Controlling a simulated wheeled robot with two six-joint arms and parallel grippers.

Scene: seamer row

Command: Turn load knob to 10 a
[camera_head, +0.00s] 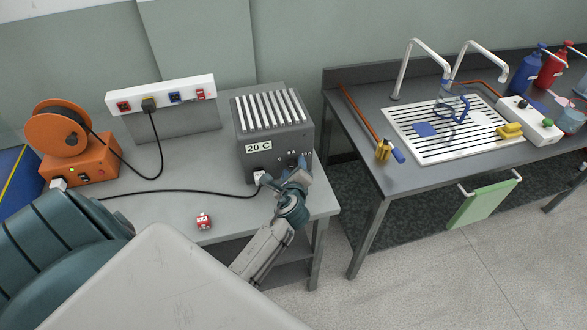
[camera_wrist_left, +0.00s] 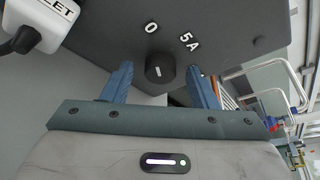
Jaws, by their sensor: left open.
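The grey load box (camera_head: 270,134) stands near the right end of the grey bench, with a slatted top and a "20 C" label. Its black round load knob (camera_wrist_left: 160,68) shows in the left wrist view, with a short white line on its face. White marks "0" (camera_wrist_left: 151,27) and "5A" (camera_wrist_left: 189,41) are printed by it; I see no "10 A" mark. My left gripper (camera_head: 297,172) is at the box's front. In the wrist view its blue fingers are open, one on each side of the knob, with gaps visible. My right gripper is not in view.
A white plug (camera_wrist_left: 40,22) sits in the box's outlet beside the gripper, its black cable (camera_head: 180,191) crossing the bench. A small red-and-white block (camera_head: 203,221) lies in front. An orange reel unit (camera_head: 78,165) and white socket strip (camera_head: 161,94) stand left. A sink bench (camera_head: 420,178) is right.

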